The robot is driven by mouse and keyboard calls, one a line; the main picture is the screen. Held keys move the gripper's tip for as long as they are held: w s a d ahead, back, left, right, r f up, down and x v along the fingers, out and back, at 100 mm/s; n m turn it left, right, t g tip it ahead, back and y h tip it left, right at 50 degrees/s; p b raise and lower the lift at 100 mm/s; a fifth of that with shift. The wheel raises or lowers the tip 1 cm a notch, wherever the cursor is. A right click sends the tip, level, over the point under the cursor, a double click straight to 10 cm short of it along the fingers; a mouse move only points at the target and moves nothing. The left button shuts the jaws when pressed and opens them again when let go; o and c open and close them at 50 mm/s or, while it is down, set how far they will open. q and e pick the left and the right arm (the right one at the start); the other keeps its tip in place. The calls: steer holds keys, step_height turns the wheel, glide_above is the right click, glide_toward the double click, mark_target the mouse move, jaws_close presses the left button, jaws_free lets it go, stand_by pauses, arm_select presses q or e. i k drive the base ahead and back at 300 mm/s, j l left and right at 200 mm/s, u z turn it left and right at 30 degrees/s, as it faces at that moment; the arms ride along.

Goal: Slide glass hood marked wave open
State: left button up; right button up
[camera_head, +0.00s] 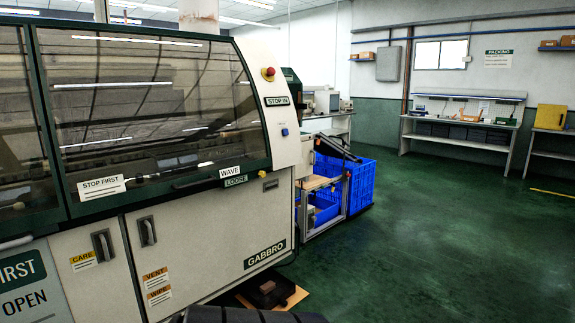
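The glass hood (160,100) marked WAVE is a wide tinted pane in a dark green frame on the front of a cream machine at the left. Its WAVE label (231,171) sits on the lower right of the frame, just above a green LOOSE label (236,181). A dark bar (200,181) runs along the lower edge. A STOP FIRST label (101,187) is at the lower left. The hood looks down over the machine front, with dim machinery and reflections behind the glass. Neither gripper is in view.
A red stop button (268,73) is on the cream end panel (283,130). Cabinet doors with handles (147,231) are below the hood. Blue crates (359,185) stand beyond. Green floor (430,240) at the right is open.

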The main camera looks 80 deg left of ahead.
mark_target(96, 196)
steer(key=k+u, duration=0.1)
steer(key=u, duration=3.05)
steer(key=i+z, duration=0.1)
steer(key=i, duration=0.2)
